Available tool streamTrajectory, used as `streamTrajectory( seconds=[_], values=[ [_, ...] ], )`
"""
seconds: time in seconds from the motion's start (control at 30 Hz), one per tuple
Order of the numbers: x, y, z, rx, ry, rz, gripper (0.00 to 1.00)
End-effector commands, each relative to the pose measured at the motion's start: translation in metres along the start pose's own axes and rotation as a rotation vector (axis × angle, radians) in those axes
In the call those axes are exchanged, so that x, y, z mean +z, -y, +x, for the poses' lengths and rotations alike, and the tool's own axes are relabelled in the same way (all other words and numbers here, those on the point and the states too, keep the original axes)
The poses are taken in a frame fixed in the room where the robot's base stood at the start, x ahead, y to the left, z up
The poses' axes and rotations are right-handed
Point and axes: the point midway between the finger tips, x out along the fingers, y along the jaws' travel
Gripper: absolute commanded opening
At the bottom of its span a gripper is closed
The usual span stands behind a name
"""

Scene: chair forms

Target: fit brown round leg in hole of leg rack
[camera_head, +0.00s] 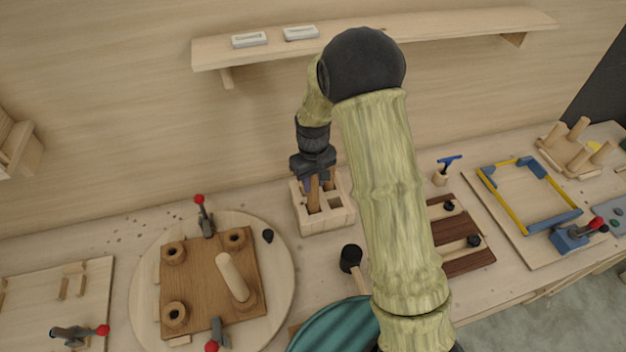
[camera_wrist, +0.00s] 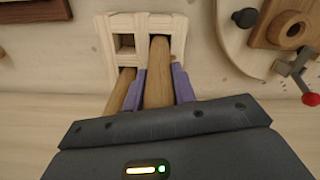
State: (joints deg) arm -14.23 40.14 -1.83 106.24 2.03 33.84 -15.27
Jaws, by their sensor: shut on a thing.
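The leg rack (camera_head: 340,218) is a pale wooden block with square holes on the bench by the wall; it also shows in the wrist view (camera_wrist: 101,42). My gripper (camera_head: 315,181) is above it, its purple fingers (camera_wrist: 160,88) shut around a brown round leg (camera_wrist: 158,78). The held leg (camera_head: 313,198) points down, its lower end at the rack's front left hole in the head view. I cannot tell how deep it is. A second brown leg (camera_wrist: 122,92) stands in another hole beside it. The front right hole (camera_wrist: 125,42) is empty.
Left of the rack, a round turntable (camera_head: 283,286) carries a brown square board (camera_head: 205,258) with a pale leg and red-handled clamps. A black-headed mallet (camera_head: 350,258) lies in front. A shelf (camera_head: 375,40) is above. Dark strips (camera_head: 450,232) and a yellow-blue frame (camera_head: 505,212) lie to the right.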

Motion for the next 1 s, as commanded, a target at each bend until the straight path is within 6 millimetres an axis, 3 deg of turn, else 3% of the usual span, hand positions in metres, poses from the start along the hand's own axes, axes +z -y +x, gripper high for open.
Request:
streamTrajectory(
  seconds=[0.6,0.63,0.73,1.0],
  values=[
    [0.0,0.0,0.006,0.0,0.0,0.0,0.0],
    [-0.0001,0.0,0.0055,0.0,0.0,0.0,0.32],
    [0.0,0.0,0.0054,0.0,0.0,0.0,0.52],
    [0.0001,0.0001,0.0055,0.0,0.0,0.0,0.52]
  ],
)
